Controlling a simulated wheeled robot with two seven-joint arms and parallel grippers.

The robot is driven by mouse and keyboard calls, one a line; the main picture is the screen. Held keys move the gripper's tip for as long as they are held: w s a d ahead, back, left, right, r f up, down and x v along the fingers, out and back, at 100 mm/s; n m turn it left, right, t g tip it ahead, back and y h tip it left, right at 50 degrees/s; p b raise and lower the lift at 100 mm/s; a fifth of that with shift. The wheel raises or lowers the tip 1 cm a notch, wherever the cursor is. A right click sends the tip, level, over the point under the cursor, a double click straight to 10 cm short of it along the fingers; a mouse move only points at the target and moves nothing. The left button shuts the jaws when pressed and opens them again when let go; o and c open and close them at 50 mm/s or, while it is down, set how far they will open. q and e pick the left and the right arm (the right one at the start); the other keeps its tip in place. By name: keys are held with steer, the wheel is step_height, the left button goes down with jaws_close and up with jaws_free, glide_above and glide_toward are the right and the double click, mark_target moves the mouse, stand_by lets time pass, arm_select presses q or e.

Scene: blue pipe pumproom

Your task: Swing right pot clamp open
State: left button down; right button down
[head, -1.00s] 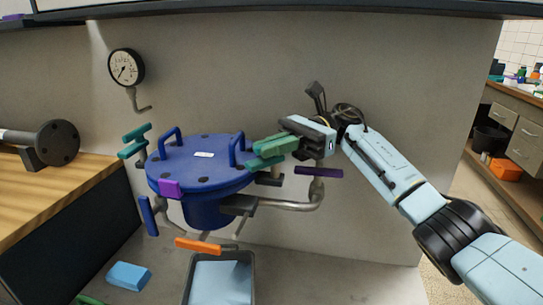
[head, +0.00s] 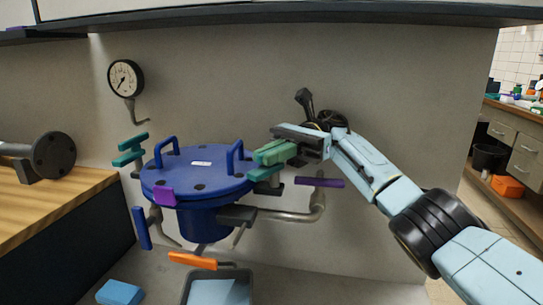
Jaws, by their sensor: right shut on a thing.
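The blue pot (head: 205,222) with its bolted lid (head: 190,180) stands in front of the grey wall. The right pot clamp (head: 265,174) is teal-green and sits at the right edge of the lid. My right gripper (head: 272,152) comes in from the right and is shut on the clamp's upper green part. The fingers partly hide the clamp, so its exact angle is hard to tell. The matching left clamp (head: 130,150) stands at the lid's left side, untouched. My left gripper is not in view.
A purple handle (head: 320,183) and bent pipe (head: 295,216) lie just below my right gripper. A purple block (head: 164,196), blue handle (head: 142,228) and orange handle (head: 192,261) surround the pot. A gauge (head: 126,78) is on the wall. A tray (head: 240,268) sits in front.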

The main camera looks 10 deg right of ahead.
mark_target(271, 149)
steer(key=c, duration=1.5)
jaws_free()
steer(key=shift+r, duration=0.1)
